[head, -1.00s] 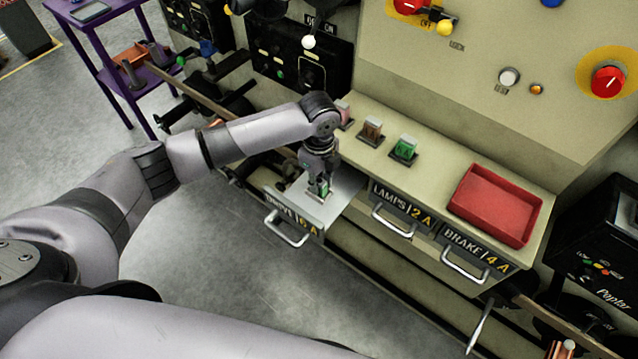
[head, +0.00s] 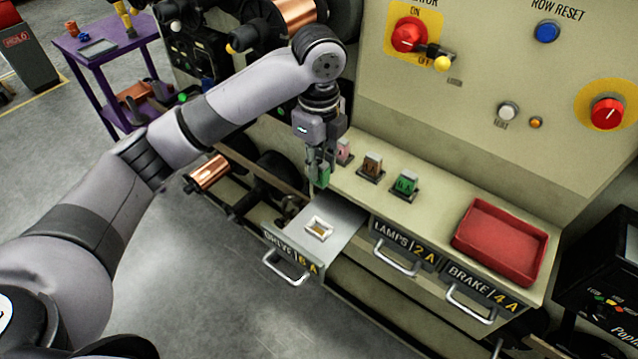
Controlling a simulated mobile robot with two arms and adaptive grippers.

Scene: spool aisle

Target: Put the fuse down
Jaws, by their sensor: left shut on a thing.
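My left gripper (head: 319,172) points down and is shut on a green fuse (head: 322,176). It holds the fuse in the air above the open DRIVE 6 A drawer (head: 340,222). A white-rimmed holder (head: 319,228) sits in that drawer, below the fuse and apart from it. On the ledge behind stand a pink fuse (head: 344,151), a brown fuse (head: 371,167) and another green fuse (head: 405,184), each on a dark base. A red tray (head: 543,262) lies at the right end of the ledge. My right gripper is not in view.
The LAMPS 2 A drawer (head: 402,243) and BRAKE 4 A drawer (head: 483,286) are shut, their handles sticking out. The control panel (head: 440,110) with red knobs rises behind the ledge. Copper spools (head: 209,173) and a purple table (head: 100,75) are at the left.

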